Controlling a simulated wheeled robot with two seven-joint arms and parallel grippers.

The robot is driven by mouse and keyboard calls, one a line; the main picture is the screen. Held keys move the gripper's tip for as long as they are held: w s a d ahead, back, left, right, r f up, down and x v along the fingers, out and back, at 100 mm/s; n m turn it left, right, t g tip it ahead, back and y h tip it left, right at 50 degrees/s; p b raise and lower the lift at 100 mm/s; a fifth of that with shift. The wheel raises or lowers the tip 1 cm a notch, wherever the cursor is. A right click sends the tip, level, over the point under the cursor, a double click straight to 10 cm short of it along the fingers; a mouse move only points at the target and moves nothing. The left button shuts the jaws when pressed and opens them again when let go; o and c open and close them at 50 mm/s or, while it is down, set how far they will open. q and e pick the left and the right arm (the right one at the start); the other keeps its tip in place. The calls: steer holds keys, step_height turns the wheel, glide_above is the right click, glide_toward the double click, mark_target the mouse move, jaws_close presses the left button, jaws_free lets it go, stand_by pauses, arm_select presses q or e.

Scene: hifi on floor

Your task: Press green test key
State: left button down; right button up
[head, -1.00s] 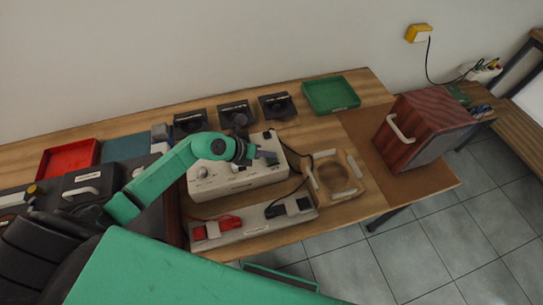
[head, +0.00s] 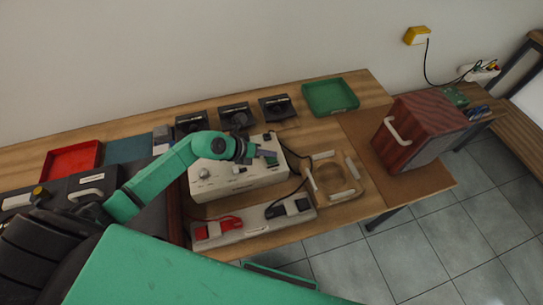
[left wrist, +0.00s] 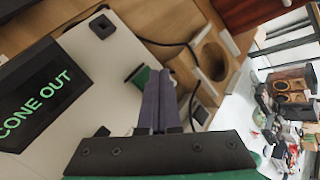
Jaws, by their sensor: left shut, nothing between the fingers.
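The cream tester box (head: 235,183) stands on the bench in the head view, with a knob on its left part. My left gripper (head: 267,155) is over the right end of the box, its purple fingers shut and empty. In the left wrist view the shut fingers (left wrist: 157,100) point at the box top. A green key (left wrist: 138,76) with a dark edge shows just left of the fingertips. I cannot tell whether the fingers touch it. A dark display (left wrist: 40,92) reads "CONE OUT" in green. My right gripper is not in view.
A strip with red and black clips (head: 255,222) lies in front of the box. A wooden ring frame (head: 336,178) and wood-grained speaker cabinet (head: 420,132) stand to the right. A green tray (head: 330,97) and red tray (head: 70,160) lie on the bench. A dark cable runs near the gripper.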

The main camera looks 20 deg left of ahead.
mark_target(269, 161)
arm_select(q)
steer(key=shift+r, duration=0.1)
step_height(269, 161, up, 5)
steer(key=p, duration=0.5)
stand_by(0.4)
